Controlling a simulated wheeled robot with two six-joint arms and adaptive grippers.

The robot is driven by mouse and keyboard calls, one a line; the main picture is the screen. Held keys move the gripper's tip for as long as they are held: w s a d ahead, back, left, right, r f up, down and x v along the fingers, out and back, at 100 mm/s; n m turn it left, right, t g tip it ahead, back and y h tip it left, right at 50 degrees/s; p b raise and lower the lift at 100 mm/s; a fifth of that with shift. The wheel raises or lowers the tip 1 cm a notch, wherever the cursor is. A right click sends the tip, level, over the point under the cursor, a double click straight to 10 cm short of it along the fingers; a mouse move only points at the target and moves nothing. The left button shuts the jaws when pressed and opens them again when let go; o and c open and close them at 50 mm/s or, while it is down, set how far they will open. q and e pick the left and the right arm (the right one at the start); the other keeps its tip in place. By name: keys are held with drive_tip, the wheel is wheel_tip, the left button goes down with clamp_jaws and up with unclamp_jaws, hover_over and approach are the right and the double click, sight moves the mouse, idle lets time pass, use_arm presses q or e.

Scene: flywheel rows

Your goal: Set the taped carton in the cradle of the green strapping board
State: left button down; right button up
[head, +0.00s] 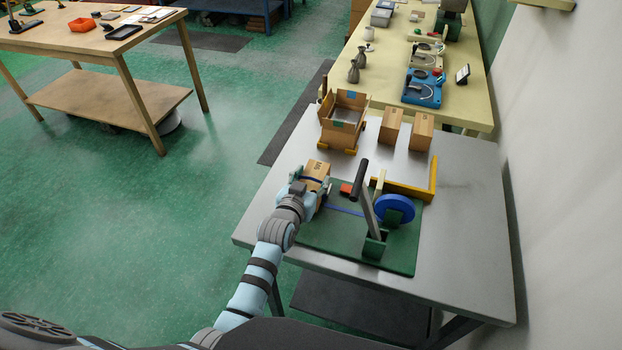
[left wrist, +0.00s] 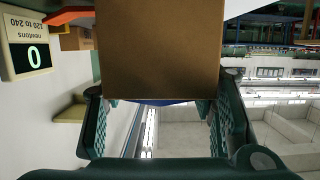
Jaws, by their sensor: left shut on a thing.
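The green strapping board (head: 335,243) lies on the grey table, with a dark lever (head: 369,212), a blue wheel (head: 394,207) and a blue strap (head: 345,210) on it. My left gripper (head: 312,186) is at the board's upper left part, shut on a brown carton (head: 317,169). In the left wrist view the carton (left wrist: 160,45) sits between the two green fingers (left wrist: 158,118). The cradle is not clearly seen; the carton and gripper cover that part of the board. I cannot tell whether the carton touches it. My right gripper is not in view.
Two more cartons (head: 391,129) (head: 421,132) stand at the back of the table by a yellow corner rail (head: 433,176). An open wooden crate (head: 338,137) stands back left. A display reading 0 (left wrist: 27,45) shows in the left wrist view. The table's right side is clear.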

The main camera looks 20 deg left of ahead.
use_arm(q)
drive_tip(key=shift+f+b, duration=0.3)
drive_tip(key=shift+f, duration=0.1)
idle(0.4)
drive_tip(key=c, duration=0.7)
unclamp_jaws()
drive_tip(key=shift+o, duration=0.5)
drive_tip(key=shift+s+f, duration=0.1)
wheel_tip(320, 180, up, 10)
drive_tip(key=shift+r, duration=0.1)
